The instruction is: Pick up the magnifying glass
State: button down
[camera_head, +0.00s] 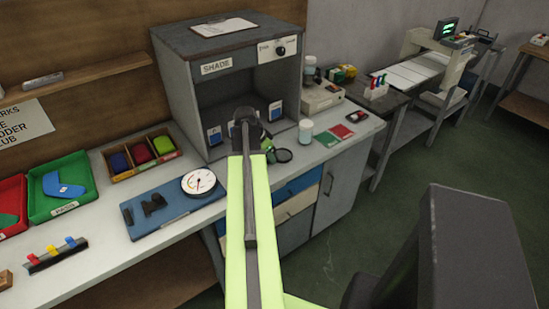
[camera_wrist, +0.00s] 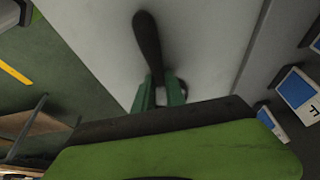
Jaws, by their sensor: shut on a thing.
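The magnifying glass (camera_head: 283,155) shows in the head view as a dark round rim on the light worktop, just in front of the shade cabinet. My gripper (camera_head: 269,150) is right beside it, partly hidden behind my own arm. In the wrist view a black handle (camera_wrist: 148,42) points away over the pale worktop. My gripper's green fingers (camera_wrist: 162,94) are shut on it at its near end. The rest of the magnifying glass is hidden by my gripper there. I cannot tell whether it touches the worktop.
The grey shade cabinet (camera_head: 194,92) stands behind, with blue-fronted cards inside. A white-lidded jar (camera_head: 305,131), red and green cards (camera_head: 334,135) and a grey device (camera_head: 321,98) are to the right. A blue mat (camera_head: 148,222) with a round dial (camera_head: 199,182) lies left. The worktop's front edge is close.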

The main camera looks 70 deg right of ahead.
notch_tip(320, 180, up, 5)
jog(key=p, duration=0.4)
jog(key=shift+f+p, duration=0.1)
jog(key=shift+p, duration=0.3)
jog(key=s+r+p, duration=0.6)
jog(key=s, duration=0.5)
jog(key=shift+s+d, duration=0.2)
jog(key=shift+s, duration=0.15)
